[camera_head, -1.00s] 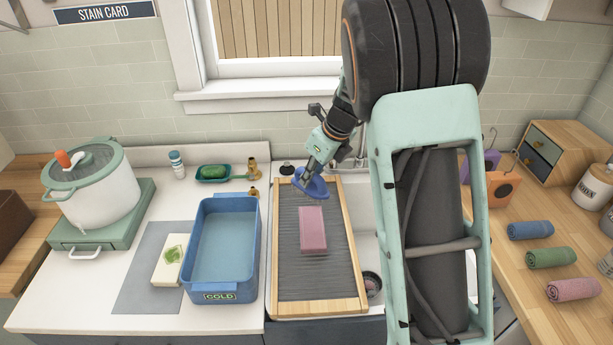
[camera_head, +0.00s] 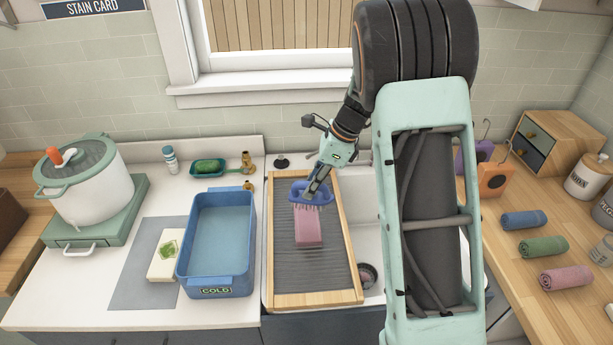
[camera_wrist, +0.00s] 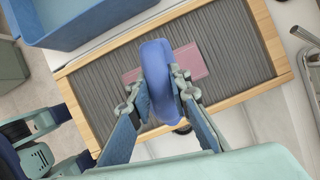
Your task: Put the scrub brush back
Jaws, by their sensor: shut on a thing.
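The scrub brush (camera_head: 312,194) is blue with a looped handle and pale bristles that face down. My gripper (camera_head: 318,186) is shut on its handle and holds it over the upper part of the washboard (camera_head: 354,262). In the wrist view the blue handle (camera_wrist: 158,75) sits between the two fingers (camera_wrist: 162,100). A folded pink cloth (camera_head: 309,230) lies on the ribbed board just below the brush. I cannot tell whether the bristles touch the cloth. In the wrist view the brush covers the middle of the cloth (camera_wrist: 190,62).
A blue basin marked COLD (camera_head: 216,281) stands left of the board. Behind it are a green soap dish (camera_head: 208,167) and brass fittings. A white pot (camera_head: 88,185) is far left. Rolled towels (camera_head: 543,246) lie on the right counter. The sink (camera_head: 368,240) is beside the board.

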